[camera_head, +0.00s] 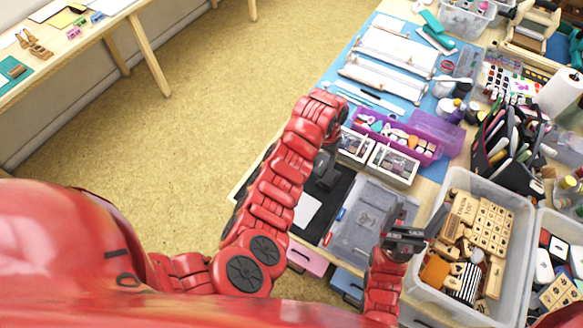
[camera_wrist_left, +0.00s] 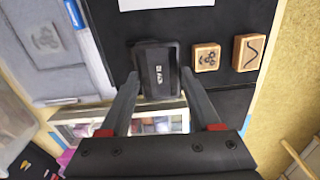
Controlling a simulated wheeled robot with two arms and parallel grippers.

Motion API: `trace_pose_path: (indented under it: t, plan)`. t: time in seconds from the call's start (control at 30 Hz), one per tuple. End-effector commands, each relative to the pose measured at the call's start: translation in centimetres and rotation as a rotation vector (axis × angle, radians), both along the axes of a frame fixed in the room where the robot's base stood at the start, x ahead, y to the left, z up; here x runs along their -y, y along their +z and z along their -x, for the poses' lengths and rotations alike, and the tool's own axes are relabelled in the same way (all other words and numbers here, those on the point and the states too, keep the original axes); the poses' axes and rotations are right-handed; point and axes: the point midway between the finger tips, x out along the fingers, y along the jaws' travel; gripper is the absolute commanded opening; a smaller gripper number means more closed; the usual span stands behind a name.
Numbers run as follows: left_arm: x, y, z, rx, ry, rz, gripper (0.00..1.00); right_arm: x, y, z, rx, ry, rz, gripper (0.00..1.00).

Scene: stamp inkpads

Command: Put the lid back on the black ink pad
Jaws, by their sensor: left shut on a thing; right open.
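In the left wrist view, a dark lid (camera_wrist_left: 158,70) with a white label, which seems to read BLACK, sits between the fingertips of my left gripper (camera_wrist_left: 159,78). The gripper is shut on it. The black ink pad's base is hard to make out against the dark mat; I cannot tell whether the lid touches it. In the head view my left gripper (camera_head: 325,168) is over the back of the black mat (camera_head: 338,188), and its arm hides part of the mat. My right gripper (camera_head: 415,222) is open and empty, over the right side of the grey plastic case.
Two wooden stamps (camera_wrist_left: 207,57) (camera_wrist_left: 249,52) lie on the mat beside the lid. White paper (camera_head: 307,210) lies on the mat. The grey case (camera_head: 362,222) is right of it, white-framed boxes (camera_head: 392,165) behind, and a bin of wooden stamps (camera_head: 516,215) further right.

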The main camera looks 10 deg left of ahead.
Motion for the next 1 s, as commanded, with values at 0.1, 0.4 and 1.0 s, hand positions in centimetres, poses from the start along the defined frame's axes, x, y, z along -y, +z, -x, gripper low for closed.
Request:
trace_pose_path:
  t: [0.1, 0.4, 1.0]
  plan:
    - [2.2, 0.2, 0.0, 0.002, -0.007, 0.001, 0.12, 0.0, -0.4, 0.0, 0.0, 0.0, 0.0, 0.81]
    - [2.9, 0.4, 0.1, 0.001, -0.007, -0.002, 0.12, 0.0, -0.4, 0.0, 0.0, 0.0, 0.0, 0.81]
    - [2.7, -3.3, 0.2, -0.001, -0.005, -0.001, 0.12, 0.0, -2.6, 0.0, 0.0, 0.0, 0.0, 0.81]
